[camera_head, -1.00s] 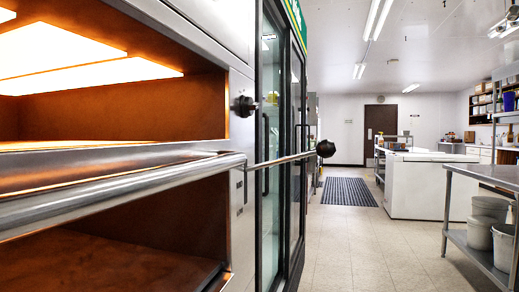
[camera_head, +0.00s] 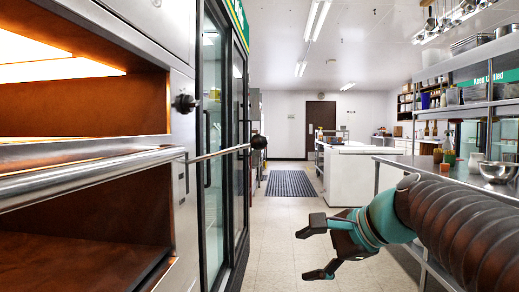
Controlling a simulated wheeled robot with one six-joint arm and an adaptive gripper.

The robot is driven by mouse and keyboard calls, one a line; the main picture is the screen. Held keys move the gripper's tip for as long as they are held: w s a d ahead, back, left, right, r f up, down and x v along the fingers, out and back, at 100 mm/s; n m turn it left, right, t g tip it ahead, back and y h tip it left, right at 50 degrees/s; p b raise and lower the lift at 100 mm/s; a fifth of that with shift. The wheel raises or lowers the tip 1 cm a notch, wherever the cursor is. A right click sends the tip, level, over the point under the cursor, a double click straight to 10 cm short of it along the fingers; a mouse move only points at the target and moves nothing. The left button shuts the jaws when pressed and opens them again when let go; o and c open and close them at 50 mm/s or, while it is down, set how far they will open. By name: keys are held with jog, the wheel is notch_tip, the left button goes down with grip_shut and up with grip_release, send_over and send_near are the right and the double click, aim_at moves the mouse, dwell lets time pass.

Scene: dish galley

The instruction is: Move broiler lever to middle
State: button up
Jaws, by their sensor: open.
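The broiler (camera_head: 182,140) stands at the left, with glowing orange heating panels inside its upper opening. Its lever (camera_head: 215,154) is a thin metal rod with a black ball (camera_head: 258,142) at its end. The rod sticks out to the right from the broiler's front side, pointing slightly upward. A dark knob (camera_head: 185,104) sits above the lever's base. My gripper (camera_head: 308,252) is at the lower right, open and empty, its fingers pointing left. In the picture it is to the right of and below the ball, clearly apart from it.
A thick steel handle bar (camera_head: 80,178) runs across the broiler's front. Glass-door coolers (camera_head: 213,140) stand behind the lever. A steel shelf unit with a bowl (camera_head: 498,172) is at the right, behind my arm. The tiled aisle (camera_head: 275,225) is open.

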jog(key=w+r+m+t+y, duration=0.1)
jog(key=w+r+m+y, duration=0.3)
jog(key=w+r, duration=0.4)
jog(key=m+t+y, duration=0.1)
jog(key=m+y, duration=0.2)
jog(key=m, duration=0.1)
send_near(266, 141)
jog(key=p+x, duration=0.1)
jog(key=x, duration=1.1)
